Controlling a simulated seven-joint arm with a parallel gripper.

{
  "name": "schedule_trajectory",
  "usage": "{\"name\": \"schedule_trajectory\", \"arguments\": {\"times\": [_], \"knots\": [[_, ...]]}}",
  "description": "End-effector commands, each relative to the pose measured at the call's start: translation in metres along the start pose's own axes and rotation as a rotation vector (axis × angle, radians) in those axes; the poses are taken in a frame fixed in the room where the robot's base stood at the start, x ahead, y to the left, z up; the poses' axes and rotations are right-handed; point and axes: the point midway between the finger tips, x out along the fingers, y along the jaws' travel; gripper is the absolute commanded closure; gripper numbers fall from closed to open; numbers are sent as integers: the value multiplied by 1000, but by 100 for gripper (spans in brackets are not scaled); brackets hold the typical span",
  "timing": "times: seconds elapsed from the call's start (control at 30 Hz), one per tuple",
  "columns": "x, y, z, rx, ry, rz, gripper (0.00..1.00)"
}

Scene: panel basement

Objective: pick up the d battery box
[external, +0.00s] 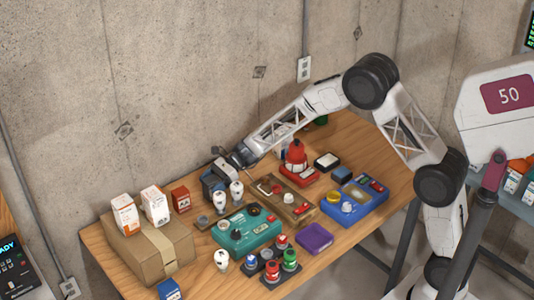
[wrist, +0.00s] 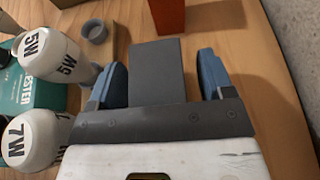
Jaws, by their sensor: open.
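I cannot read a D battery label on any box. A small red-brown box (external: 181,198) stands near the back edge of the table, right of the cardboard carton; a red box (wrist: 167,15) shows ahead of my fingers in the wrist view. My gripper (external: 213,181) is low over the back of the table, just right of the red-brown box. In the wrist view, my gripper (wrist: 157,80) is open, its blue fingers apart on either side of a plain dark grey block (wrist: 156,68). I cannot tell whether the fingers touch this block.
White bulbs marked 5W (wrist: 52,60) and 7W (wrist: 32,140) stand close left of my gripper. A teal tester case (external: 246,233) lies in front. Two white-orange boxes (external: 155,205) stand on the cardboard carton (external: 150,250). The concrete wall (external: 170,90) is close behind.

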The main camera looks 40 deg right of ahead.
Motion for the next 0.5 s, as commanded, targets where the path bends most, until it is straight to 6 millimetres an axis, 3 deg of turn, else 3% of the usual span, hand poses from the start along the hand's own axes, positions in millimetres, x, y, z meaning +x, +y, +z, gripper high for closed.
{"name": "schedule_trajectory", "arguments": {"times": [0.37, 0.5], "knots": [[0, 0, 0, 0, 0, 0, 27], [0, 0, 0, 0, 0, 0, 48]]}}
